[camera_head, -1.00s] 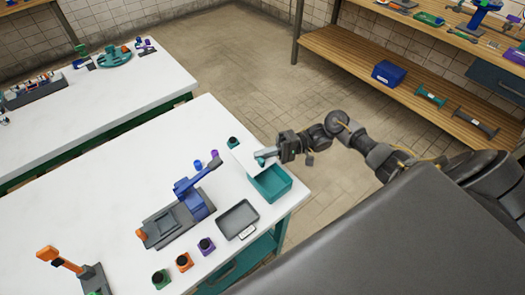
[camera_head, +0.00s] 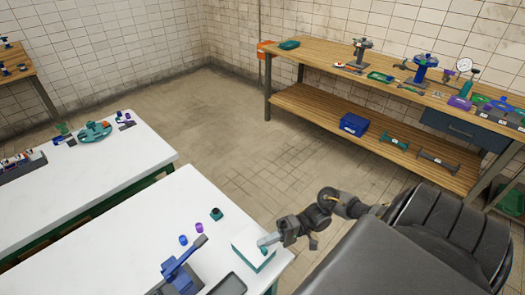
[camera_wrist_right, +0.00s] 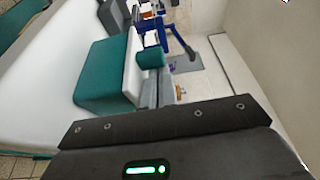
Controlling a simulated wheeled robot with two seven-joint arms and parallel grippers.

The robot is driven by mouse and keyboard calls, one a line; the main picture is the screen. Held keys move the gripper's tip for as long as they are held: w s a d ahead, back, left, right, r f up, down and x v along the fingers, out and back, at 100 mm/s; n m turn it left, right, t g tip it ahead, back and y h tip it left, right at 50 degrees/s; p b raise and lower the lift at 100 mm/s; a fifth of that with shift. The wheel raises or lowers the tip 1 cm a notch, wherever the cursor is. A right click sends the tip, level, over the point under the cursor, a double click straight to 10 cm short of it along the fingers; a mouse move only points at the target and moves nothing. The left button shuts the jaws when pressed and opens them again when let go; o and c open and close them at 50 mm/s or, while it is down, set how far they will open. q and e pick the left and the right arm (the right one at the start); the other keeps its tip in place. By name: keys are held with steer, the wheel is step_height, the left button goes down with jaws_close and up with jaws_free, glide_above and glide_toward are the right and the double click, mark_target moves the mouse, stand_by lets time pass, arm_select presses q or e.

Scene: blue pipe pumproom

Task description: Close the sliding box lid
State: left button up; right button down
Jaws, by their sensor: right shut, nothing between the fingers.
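The teal box (camera_head: 265,265) stands near the right corner of the white table. Its white lid (camera_head: 247,252) lies over the top, and no open interior shows from here. A small teal handle (camera_head: 264,241) stands on the lid. My right gripper (camera_head: 271,240) is shut and empty, with its fingertips right beside the handle; whether they touch it I cannot tell. In the right wrist view the teal box (camera_wrist_right: 103,73), the white lid (camera_wrist_right: 131,68) and the teal handle (camera_wrist_right: 151,57) show just ahead of the grey fingers (camera_wrist_right: 152,90). My left gripper is not in view.
On the white table (camera_head: 130,235), a blue lever device (camera_head: 182,272), a grey tray (camera_head: 230,286) and small blue, purple and dark green items (camera_head: 216,214) stand left of the box. A wooden workbench (camera_head: 340,57) stands at the back right. Open floor lies between.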

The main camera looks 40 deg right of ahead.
steer(key=shift+s+d+f+b, duration=0.3)
steer(key=shift+s+d+f, duration=0.05)
steer(key=shift+s, duration=0.05)
steer(key=b+v, duration=0.4)
steer(key=v, duration=0.6)
steer(key=shift+w+r, duration=0.2)
steer(key=shift+r, duration=0.15)
steer(key=shift+w, duration=0.1)
